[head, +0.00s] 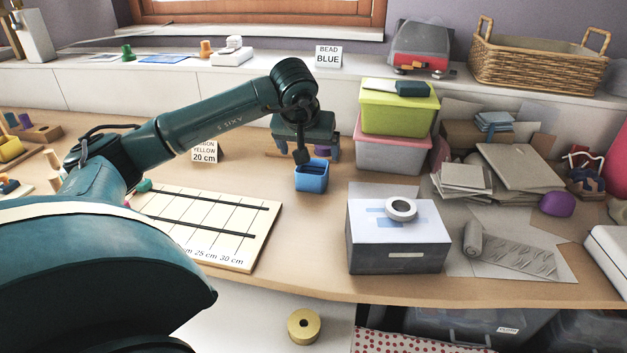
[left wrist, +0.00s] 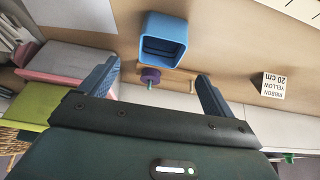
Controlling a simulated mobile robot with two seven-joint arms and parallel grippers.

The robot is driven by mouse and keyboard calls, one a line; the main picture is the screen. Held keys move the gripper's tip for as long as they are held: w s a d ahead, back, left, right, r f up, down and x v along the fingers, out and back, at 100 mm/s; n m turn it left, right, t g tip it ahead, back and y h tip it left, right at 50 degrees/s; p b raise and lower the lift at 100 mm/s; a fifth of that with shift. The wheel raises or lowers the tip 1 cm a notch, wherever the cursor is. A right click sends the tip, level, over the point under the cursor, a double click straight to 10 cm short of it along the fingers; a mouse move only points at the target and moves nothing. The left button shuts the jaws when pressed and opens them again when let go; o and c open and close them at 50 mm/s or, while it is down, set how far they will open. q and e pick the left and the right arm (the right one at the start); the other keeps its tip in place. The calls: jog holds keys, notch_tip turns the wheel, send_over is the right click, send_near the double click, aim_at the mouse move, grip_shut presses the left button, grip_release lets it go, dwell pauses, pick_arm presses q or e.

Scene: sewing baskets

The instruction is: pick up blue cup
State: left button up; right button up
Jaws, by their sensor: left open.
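The blue cup (head: 311,178) is a small square-sided open container standing on the wooden table near the middle of the head view. In the left wrist view the cup (left wrist: 163,42) shows at the top centre, its open mouth facing the camera. My left gripper (head: 312,150) is just above and behind the cup in the head view. In the left wrist view its two fingers (left wrist: 157,72) are spread wide, with nothing held between them. The cup lies just beyond the fingertips, apart from them. My right gripper is not in view.
A purple spool (left wrist: 150,76) is close behind the cup. A "ribbon yellow 20 cm" card (head: 205,152) stands to the left, behind a ruled measuring board (head: 262,228). Green and pink boxes (head: 392,155) and a grey box with tape (head: 370,250) stand to the right.

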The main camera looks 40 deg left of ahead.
aim_at(313, 170)
pick_arm(q)
jog(key=x, duration=0.4)
jog(key=shift+f+b, duration=0.15)
jog(key=shift+b, duration=0.2)
jog(key=b+x, duration=0.1)
jog(key=x, duration=0.3)
jog(key=shift+f, duration=0.45)
jog(key=shift+w+a+f, duration=0.15)
jog(key=shift+w+f, duration=0.15)
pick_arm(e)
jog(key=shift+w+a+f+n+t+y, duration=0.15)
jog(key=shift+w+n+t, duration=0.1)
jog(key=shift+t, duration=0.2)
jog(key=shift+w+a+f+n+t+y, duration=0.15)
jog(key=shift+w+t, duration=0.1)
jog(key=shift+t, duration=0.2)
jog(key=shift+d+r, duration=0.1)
pick_arm(q)
jog(key=c, duration=1)
